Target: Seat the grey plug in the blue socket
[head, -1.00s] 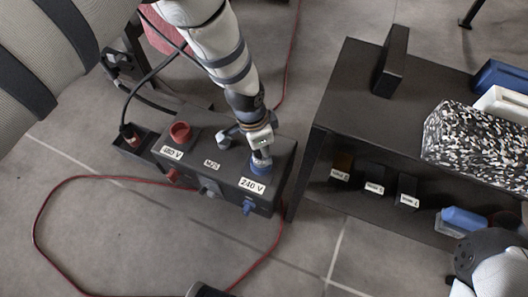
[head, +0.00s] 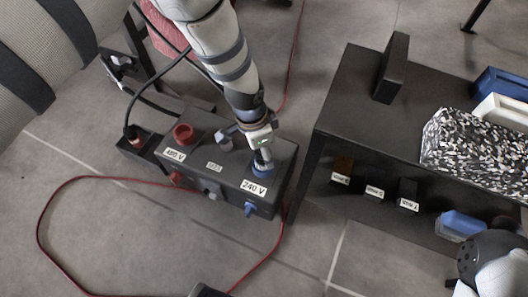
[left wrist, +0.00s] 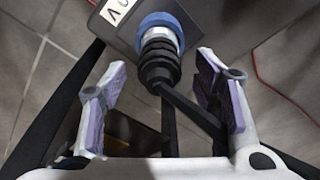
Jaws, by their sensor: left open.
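The blue socket (head: 258,171) is on top of the dark power box at its 240 V label. It also shows as a blue ring in the left wrist view (left wrist: 165,20). The grey plug (left wrist: 160,43) stands in the blue ring, with its ribbed black cable end (left wrist: 158,70) toward my wrist. I cannot tell how deep it sits. My left gripper (left wrist: 162,92) is open, its two pads on either side of the plug's cable end with gaps beside it. In the head view the left gripper (head: 260,146) is directly above the socket and partly hides the plug.
The power box (head: 222,186) also has a red socket (head: 183,134) at the 480 V label. A black bench (head: 350,90) to the right carries a speckled block (head: 475,143) and bins. A red cable (head: 75,180) loops over the floor at the left.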

